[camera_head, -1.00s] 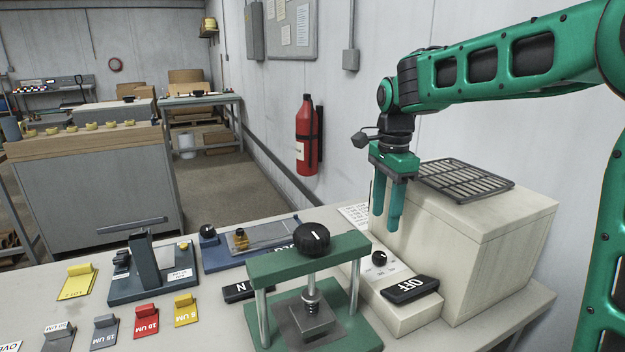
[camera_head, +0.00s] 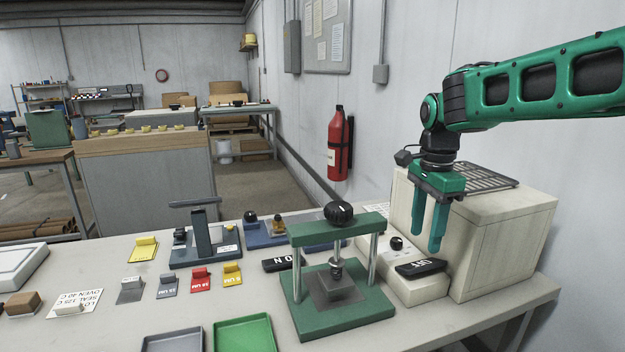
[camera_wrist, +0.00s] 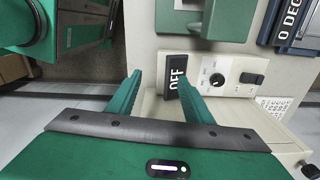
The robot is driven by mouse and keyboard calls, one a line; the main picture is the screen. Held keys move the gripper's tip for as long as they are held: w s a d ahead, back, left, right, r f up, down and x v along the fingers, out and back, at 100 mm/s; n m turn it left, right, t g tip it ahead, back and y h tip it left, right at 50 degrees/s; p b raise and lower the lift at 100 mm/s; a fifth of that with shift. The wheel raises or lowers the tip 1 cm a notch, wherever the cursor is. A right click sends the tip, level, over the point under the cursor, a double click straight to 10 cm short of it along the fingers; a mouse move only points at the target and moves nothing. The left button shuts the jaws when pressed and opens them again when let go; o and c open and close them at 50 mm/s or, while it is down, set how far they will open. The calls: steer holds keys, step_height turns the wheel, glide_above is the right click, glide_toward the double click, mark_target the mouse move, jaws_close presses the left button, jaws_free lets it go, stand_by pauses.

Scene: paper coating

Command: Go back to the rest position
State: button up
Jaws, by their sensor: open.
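My gripper (camera_head: 439,227) is green with two separate fingers pointing down. It is open and empty, in front of the cream oven box (camera_head: 504,245) at the right of the bench in the head view. In the wrist view my gripper (camera_wrist: 160,95) shows its fingers apart with nothing between them. The black OFF tag (camera_wrist: 177,76) shows beyond the fingers, and also lies on the cream control ledge in the head view (camera_head: 420,267). I cannot tell whether the fingers touch anything, but they look clear.
A green press (camera_head: 343,318) with a black knob stands left of the oven. Several coloured gauge blocks, a grey tray and a green tray (camera_head: 243,335) lie on the bench. A wire rack (camera_head: 487,177) tops the oven. A red extinguisher (camera_head: 336,150) hangs on the wall.

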steer(key=s+d+f+n, duration=0.3)
steer(key=s+d, duration=0.2)
steer(key=s, duration=0.5)
steer(key=s+d+f+n, duration=0.3)
steer(key=s+d, duration=0.3)
steer(key=s, duration=0.4)
steer(key=s+d+f+n, duration=0.3)
steer(key=s+d, duration=0.2)
steer(key=s, duration=0.5)
steer(key=shift+s+d+f, duration=0.2)
steer(key=shift+s, duration=0.2)
steer(key=shift+w+f, duration=0.25)
steer(key=shift+w, duration=0.35)
